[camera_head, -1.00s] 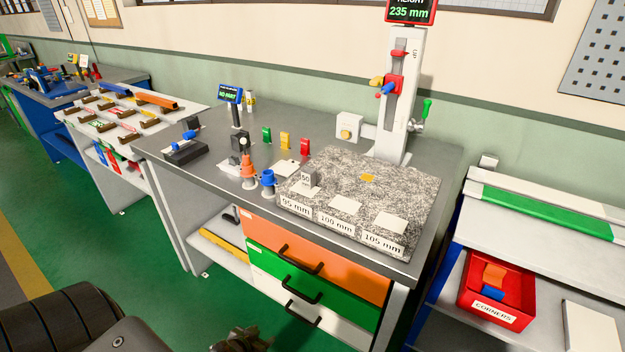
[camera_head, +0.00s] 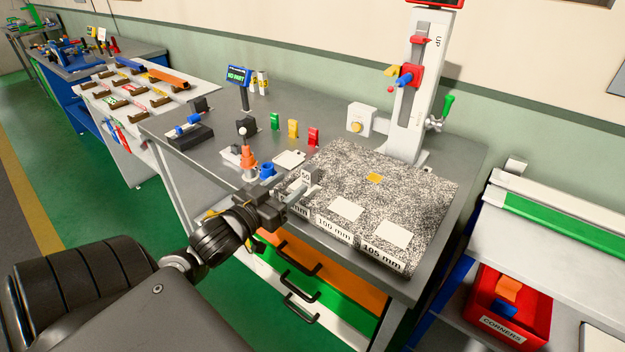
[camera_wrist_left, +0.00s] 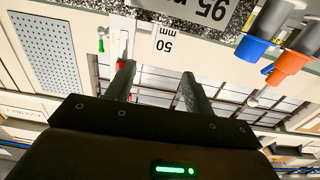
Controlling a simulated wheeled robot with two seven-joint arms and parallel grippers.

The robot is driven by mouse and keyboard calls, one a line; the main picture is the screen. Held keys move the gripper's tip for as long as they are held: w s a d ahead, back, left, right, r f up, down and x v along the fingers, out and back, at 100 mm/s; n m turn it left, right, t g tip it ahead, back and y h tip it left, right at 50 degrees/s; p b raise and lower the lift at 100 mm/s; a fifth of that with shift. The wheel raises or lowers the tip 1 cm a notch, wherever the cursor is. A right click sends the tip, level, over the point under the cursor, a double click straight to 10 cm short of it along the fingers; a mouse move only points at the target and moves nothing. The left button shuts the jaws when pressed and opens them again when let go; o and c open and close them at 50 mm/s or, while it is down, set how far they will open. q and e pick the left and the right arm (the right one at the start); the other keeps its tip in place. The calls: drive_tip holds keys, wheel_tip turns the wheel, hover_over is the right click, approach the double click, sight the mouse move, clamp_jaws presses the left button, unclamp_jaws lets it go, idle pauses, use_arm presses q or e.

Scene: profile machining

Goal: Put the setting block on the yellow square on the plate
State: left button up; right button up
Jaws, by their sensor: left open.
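The setting block (camera_head: 312,174) is a small grey block marked 50. It stands on the left part of the speckled granite plate (camera_head: 400,180), above the 95 mm label. Its white "50 mm" face (camera_wrist_left: 167,42) also shows in the left wrist view, ahead of the fingers. The yellow square (camera_head: 375,178) lies bare on the plate, under the height gauge. My left gripper (camera_head: 300,197) is open and empty at the plate's front left edge, close to the block. It hides part of the 95 mm label. My right gripper is not in view.
White squares (camera_head: 346,208) lie along the plate's front. The height gauge (camera_head: 413,90) rises behind the plate. The plate between block and yellow square is clear.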

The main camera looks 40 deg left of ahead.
sight(305, 171)
use_arm(q)
drive_tip(key=w, duration=0.3)
drive_tip(key=shift+a+f+p, duration=0.1)
drive_tip(key=shift+a+p, duration=0.1)
drive_tip(key=shift+p, duration=0.2)
drive_tip(key=shift+w+d, duration=0.1)
drive_tip(key=shift+w, duration=0.55)
drive_tip(key=w+p, duration=0.1)
drive_tip(key=w, duration=0.3)
drive_tip(key=shift+w+f, duration=0.1)
drive_tip(key=shift+w, duration=0.2)
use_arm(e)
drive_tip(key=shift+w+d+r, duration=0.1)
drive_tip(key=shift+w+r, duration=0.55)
use_arm(q)
clamp_jaws()
